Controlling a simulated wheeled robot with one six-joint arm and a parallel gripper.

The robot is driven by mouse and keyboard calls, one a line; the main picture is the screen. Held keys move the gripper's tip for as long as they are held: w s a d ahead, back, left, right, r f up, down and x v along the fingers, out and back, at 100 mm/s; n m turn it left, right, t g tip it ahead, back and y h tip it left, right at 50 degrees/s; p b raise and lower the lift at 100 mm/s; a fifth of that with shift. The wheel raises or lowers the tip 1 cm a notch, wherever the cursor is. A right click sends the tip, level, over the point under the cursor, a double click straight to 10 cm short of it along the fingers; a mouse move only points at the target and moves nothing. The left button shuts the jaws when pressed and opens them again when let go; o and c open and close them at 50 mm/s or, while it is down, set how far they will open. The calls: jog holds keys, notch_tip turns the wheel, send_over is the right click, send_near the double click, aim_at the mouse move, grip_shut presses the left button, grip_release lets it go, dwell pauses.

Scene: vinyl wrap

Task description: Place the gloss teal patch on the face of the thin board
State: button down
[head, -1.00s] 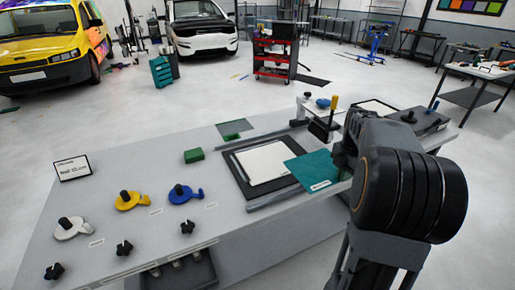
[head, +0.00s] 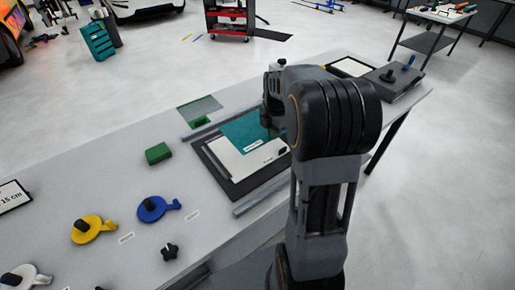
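The teal patch (head: 243,133), a flat sheet with a small white label, is over the upper part of the thin board (head: 228,158). The board is a white panel lying on a black mat (head: 219,174), and its left and lower parts are bare. My gripper (head: 268,121) is at the patch's right edge and appears shut on it; the fingertips are mostly hidden. I cannot tell whether the patch touches the board or hangs just above it. My arm covers the right side of the board and mat.
Metal rails (head: 262,194) flank the mat. A green block (head: 158,153), a blue tool (head: 153,208) and a yellow tool (head: 88,229) lie to the left. A grey sheet with a green strip (head: 199,109) lies behind. A dark box (head: 395,80) sits at the far right of the table.

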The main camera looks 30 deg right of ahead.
aim_at(261, 138)
jog(key=a+f, duration=0.1)
jog(key=w+a+f, duration=0.1)
jog(key=f, duration=0.1)
jog(key=a+f, duration=0.1)
jog(key=f, duration=0.1)
jog(key=shift+w+a+f, duration=0.1)
jog(key=shift+w+a, duration=0.25)
jog(key=shift+a, duration=0.05)
jog(key=f, duration=0.3)
jog(key=shift+w+a, duration=0.1)
jog(key=shift+a, duration=0.25)
jog(key=shift+f, duration=0.4)
